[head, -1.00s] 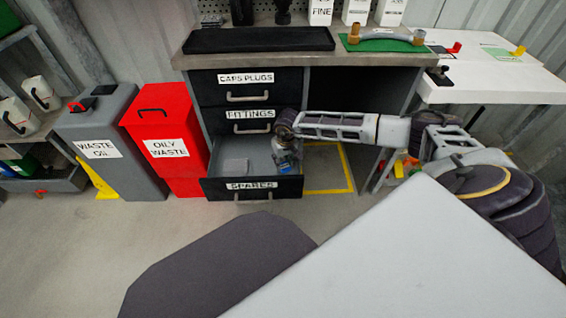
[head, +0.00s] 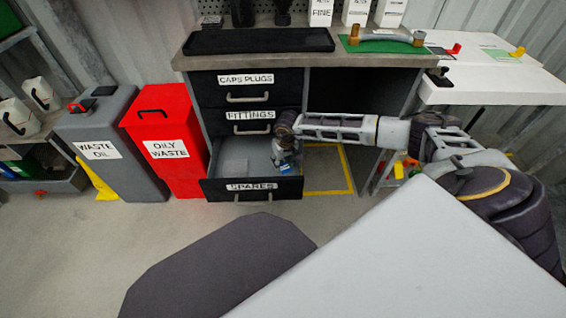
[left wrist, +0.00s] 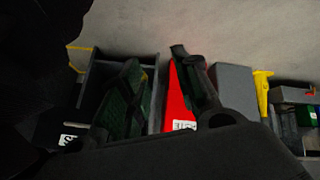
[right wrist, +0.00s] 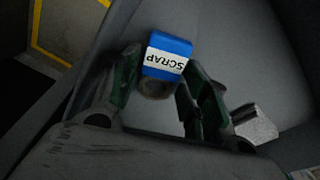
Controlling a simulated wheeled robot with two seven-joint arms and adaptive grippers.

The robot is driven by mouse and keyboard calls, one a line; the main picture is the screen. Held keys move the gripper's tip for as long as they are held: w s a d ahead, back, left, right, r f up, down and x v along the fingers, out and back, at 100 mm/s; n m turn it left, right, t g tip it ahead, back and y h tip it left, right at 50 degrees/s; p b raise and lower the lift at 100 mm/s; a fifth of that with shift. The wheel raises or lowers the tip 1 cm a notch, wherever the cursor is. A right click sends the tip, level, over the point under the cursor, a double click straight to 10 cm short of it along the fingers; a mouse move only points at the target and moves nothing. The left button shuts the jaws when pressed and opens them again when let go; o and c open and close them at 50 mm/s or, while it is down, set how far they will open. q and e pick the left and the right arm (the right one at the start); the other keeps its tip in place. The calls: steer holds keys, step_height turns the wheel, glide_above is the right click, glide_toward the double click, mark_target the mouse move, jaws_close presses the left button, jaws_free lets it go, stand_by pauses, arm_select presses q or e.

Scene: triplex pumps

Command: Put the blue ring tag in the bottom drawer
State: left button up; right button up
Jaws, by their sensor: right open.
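The blue ring tag (right wrist: 167,57), labelled SCRAP, lies inside the open bottom drawer, between my right gripper's fingertips in the right wrist view. Its ring (right wrist: 156,87) sits partly in shadow between the fingers. The bottom drawer (head: 252,188), labelled SPARES, is pulled out. My right gripper (head: 287,165) reaches down into the drawer's right part, and its fingers (right wrist: 157,84) are open around the tag. I cannot tell whether a finger touches it. My left gripper (left wrist: 155,75) shows only in its own wrist view, fingers apart and empty.
A small grey item (right wrist: 255,123) lies in the drawer beside the right gripper. The drawers labelled FITTINGS (head: 250,127) and CAPS PLUGS (head: 246,91) above are shut. A red oily waste bin (head: 165,150) stands just left of the drawers.

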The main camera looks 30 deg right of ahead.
mark_target(285, 168)
steer(key=shift+r, duration=0.55)
arm_select(q)
step_height(285, 168, up, 8)
steer(key=s+a+g+y+p, duration=0.1)
steer(key=p, duration=0.3)
steer(key=shift+a+m+g, duration=0.3)
steer(key=shift+m+g, duration=0.1)
arm_select(e)
step_height(285, 168, up, 11)
steer(key=s, duration=0.1)
steer(key=shift+s, duration=0.4)
steer(key=shift+a, duration=0.15)
steer(key=shift+c, duration=0.5)
